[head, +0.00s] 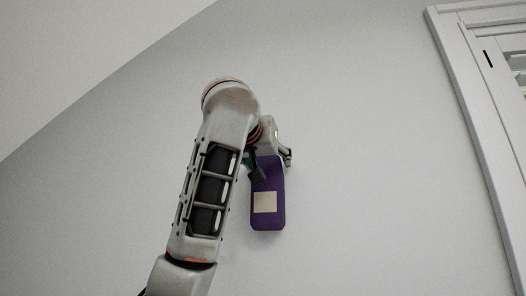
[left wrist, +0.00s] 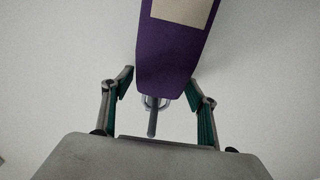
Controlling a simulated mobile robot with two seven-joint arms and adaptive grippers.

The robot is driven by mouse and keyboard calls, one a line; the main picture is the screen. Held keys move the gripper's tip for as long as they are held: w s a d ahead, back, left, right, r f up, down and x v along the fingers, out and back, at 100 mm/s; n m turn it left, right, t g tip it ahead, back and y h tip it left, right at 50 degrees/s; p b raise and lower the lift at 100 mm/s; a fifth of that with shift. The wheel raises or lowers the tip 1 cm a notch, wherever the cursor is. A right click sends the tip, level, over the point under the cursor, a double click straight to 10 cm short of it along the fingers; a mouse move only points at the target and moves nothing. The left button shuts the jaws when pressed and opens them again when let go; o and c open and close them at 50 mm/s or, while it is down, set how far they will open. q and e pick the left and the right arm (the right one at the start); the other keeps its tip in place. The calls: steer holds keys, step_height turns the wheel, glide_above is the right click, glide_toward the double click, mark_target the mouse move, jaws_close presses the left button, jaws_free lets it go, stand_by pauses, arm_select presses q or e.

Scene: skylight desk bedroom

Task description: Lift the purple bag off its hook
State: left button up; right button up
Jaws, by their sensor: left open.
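The purple bag (head: 268,217), with a beige patch on its lower part, hangs against the grey wall. My left gripper (head: 271,165) is at the bag's upper end and is open. In the left wrist view the purple bag (left wrist: 172,60) reaches in between the two spread fingers of the left gripper (left wrist: 159,88); a gap shows beside each finger. A metal hook (left wrist: 152,117) shows at the bag's near end. In the head view the hook is hidden behind my gripper and arm. My right gripper is not in view.
The wall (head: 370,160) around the bag is bare and clear. A sloped ceiling (head: 80,60) is at the upper left. A white window frame (head: 465,110) stands at the right, apart from the bag.

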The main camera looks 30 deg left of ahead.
arm_select(q)
steer(key=shift+w, duration=0.35)
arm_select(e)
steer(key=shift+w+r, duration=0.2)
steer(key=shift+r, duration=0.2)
arm_select(q)
steer(key=c, duration=1.3)
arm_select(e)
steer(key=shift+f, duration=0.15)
arm_select(q)
steer(key=shift+r, duration=0.15)
steer(key=shift+r, duration=0.15)
steer(key=shift+r+p, duration=0.3)
steer(key=shift+p, duration=0.1)
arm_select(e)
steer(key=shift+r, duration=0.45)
